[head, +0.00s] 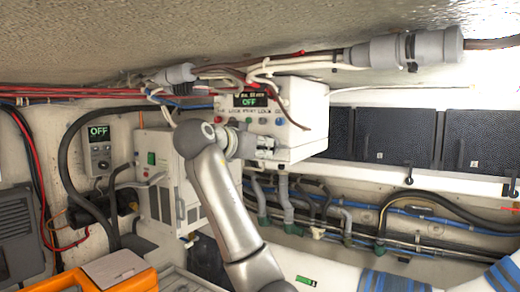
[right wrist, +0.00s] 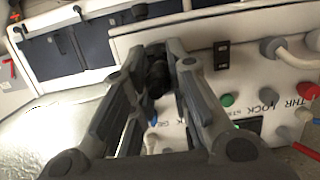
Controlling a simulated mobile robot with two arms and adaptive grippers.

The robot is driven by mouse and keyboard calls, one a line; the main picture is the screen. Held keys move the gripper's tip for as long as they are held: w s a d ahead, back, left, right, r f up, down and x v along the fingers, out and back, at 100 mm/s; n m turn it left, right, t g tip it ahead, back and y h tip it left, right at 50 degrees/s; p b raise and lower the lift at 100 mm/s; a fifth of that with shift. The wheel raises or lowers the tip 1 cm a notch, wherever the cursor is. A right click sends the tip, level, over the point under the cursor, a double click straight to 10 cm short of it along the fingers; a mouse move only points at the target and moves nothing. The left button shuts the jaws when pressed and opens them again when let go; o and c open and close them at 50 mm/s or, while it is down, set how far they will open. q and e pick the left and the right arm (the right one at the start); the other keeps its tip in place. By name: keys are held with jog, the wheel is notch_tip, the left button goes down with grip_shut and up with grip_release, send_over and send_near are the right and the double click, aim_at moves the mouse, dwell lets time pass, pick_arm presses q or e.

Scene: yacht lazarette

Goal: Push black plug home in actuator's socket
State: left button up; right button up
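The white box (head: 300,118) with a lettered panel, which I take to be the actuator, hangs under the deckhead in the head view. Its panel with coloured buttons (right wrist: 275,95) fills the right of the right wrist view. My right gripper (head: 262,147) is at the front of this box, low on the panel. In the right wrist view its two fingers lie on either side of a black plug (right wrist: 158,76) and appear closed on it. I cannot tell how deep the plug sits; the socket is hidden by the plug and fingers. My left gripper is in neither view.
A grey-white cable (right wrist: 290,52) enters the panel beside the buttons. A cable bundle (head: 270,68) runs above the box, and pipes and hoses (head: 345,215) run below it. A white cabinet (head: 172,180) stands left; an orange case (head: 95,282) is at lower left.

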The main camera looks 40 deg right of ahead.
jog(key=o, duration=0.5)
jog(key=shift+d, duration=0.15)
jog(key=shift+c, duration=0.2)
jog(key=shift+w+f, duration=0.1)
jog(key=shift+w, duration=0.05)
jog(key=shift+s+a, duration=0.2)
jog(key=shift+a, duration=0.05)
jog(key=v, duration=1.1)
jog(key=shift+a+r, duration=0.25)
